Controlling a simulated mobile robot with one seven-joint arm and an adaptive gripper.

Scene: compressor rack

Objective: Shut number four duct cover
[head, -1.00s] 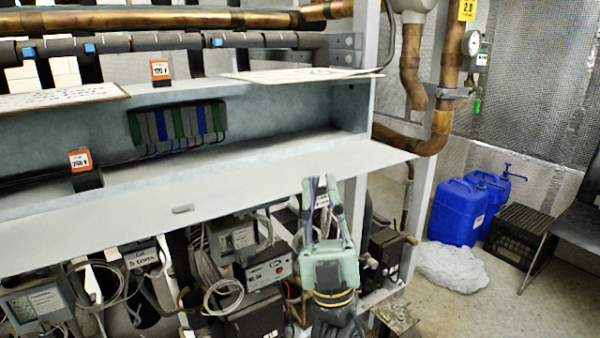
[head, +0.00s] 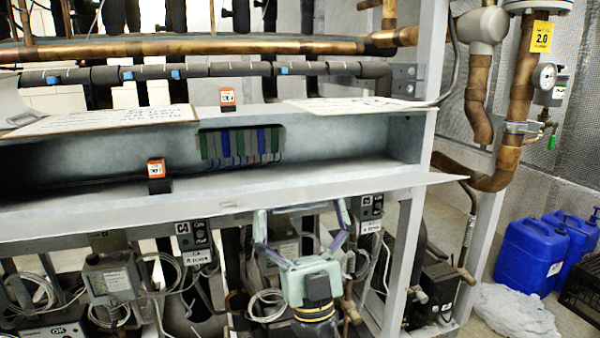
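The duct cover (head: 330,188) is a long pale grey flap along the front of the open duct (head: 330,150). It sticks outward, so the duct stands open, with grey, green and blue terminal blocks (head: 242,146) inside. No number shows on the cover itself. A label reading C4 (head: 183,228) is on a dark box below its front edge. My gripper (head: 301,208) points up at the cover's front edge, right of the middle. Its two fingers are spread wide with nothing between them. Their tips reach the edge in the picture; I cannot tell whether they touch it.
Grey control boxes (head: 110,280) and looped cables crowd the space below the cover. A grey upright post (head: 410,225) stands right of my gripper. Copper pipes (head: 200,47) run above. Blue canisters (head: 532,258) stand on the floor at right.

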